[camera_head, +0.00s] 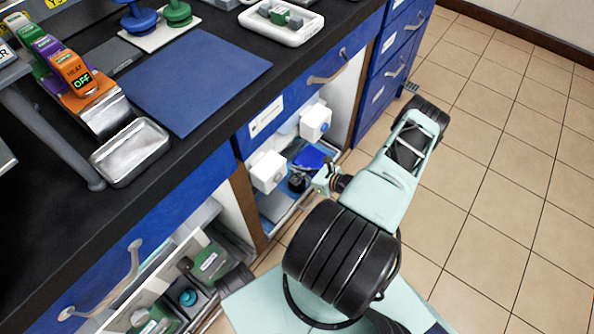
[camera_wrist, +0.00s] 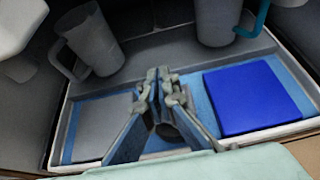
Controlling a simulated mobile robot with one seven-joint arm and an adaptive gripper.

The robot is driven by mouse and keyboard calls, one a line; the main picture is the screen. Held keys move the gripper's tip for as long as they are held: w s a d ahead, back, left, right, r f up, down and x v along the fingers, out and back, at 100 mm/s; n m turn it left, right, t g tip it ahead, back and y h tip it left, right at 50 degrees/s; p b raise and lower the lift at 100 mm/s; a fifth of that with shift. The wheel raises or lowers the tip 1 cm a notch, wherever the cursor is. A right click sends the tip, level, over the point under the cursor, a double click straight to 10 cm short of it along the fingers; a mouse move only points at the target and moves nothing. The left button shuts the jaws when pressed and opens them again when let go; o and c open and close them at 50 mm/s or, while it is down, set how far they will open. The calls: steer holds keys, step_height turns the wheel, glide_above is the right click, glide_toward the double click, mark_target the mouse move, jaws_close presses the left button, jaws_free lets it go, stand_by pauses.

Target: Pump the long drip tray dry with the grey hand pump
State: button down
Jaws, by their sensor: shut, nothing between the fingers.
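My gripper (camera_head: 322,180) is at the open cabinet under the bench. In the wrist view its fingers (camera_wrist: 163,82) are together and empty, above a white-rimmed tray (camera_wrist: 62,130) with a light blue base. On that tray lie a grey square pad (camera_wrist: 103,128) and a blue square pad (camera_wrist: 255,97). Behind the fingers stand a grey jug (camera_wrist: 92,42) and a second grey vessel with a teal handle (camera_wrist: 217,20). A shiny metal tray (camera_head: 130,153) sits on the bench top. I cannot tell which tray is the long drip tray. I cannot make out the grey hand pump.
White units (camera_head: 268,171) hang at the cabinet opening. A lower-left open compartment holds green-and-grey boxes (camera_head: 210,262). On the bench are a blue mat (camera_head: 195,80), an orange HEAT switch (camera_head: 82,84) reading OFF and a white tray (camera_head: 281,22). Tiled floor (camera_head: 500,170) is clear at right.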

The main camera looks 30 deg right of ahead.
steer(key=shift+f, duration=0.1)
stand_by(1.4)
stand_by(0.4)
steer(key=shift+f+b, duration=1.35)
steer(key=shift+f, duration=0.25)
steer(key=shift+r+p, duration=1.4)
steer(key=shift+r, duration=0.3)
stand_by(0.8)
